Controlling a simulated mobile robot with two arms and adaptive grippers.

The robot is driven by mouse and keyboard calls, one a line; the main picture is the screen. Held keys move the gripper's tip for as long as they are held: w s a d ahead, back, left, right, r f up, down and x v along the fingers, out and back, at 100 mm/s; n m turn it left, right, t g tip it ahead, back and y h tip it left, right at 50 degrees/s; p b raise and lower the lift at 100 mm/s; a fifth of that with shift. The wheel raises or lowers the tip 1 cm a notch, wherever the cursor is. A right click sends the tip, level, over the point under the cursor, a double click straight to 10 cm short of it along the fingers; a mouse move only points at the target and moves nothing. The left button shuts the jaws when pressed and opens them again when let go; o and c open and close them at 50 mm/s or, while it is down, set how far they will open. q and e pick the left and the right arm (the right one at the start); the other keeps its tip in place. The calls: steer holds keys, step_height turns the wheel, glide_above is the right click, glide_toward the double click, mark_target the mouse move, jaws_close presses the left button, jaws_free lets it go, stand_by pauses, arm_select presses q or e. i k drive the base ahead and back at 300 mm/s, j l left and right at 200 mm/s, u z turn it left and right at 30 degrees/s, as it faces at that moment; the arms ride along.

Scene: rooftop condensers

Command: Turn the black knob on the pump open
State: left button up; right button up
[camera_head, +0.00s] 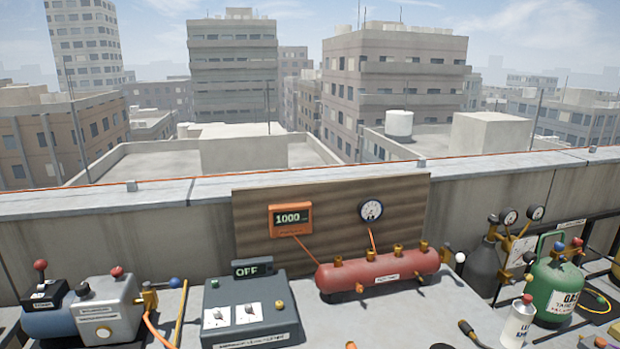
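The pump (108,312) stands on the bench at the far left, with a blue motor end and a grey housing with a white label. A small black knob (82,289) sits on top of the pump, toward its left side. Whether it is open or shut cannot be told. A red-topped lever (40,266) and a red knob (117,272) also rise from the pump. A brass fitting (149,297) with an orange hose is on its right side, with a blue ball (174,283) beside it. Neither of my grippers is in view.
A grey control box (248,316) with an OFF display stands right of the pump. A red manifold (378,272) lies behind, below an orange display reading 1000 (290,218) and a round gauge (371,210). A grey cylinder (482,268), green tank (556,288) and white bottle (518,322) are at right.

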mark_target(83, 289)
steer(key=u, duration=1.3)
steer(key=l+z, duration=0.1)
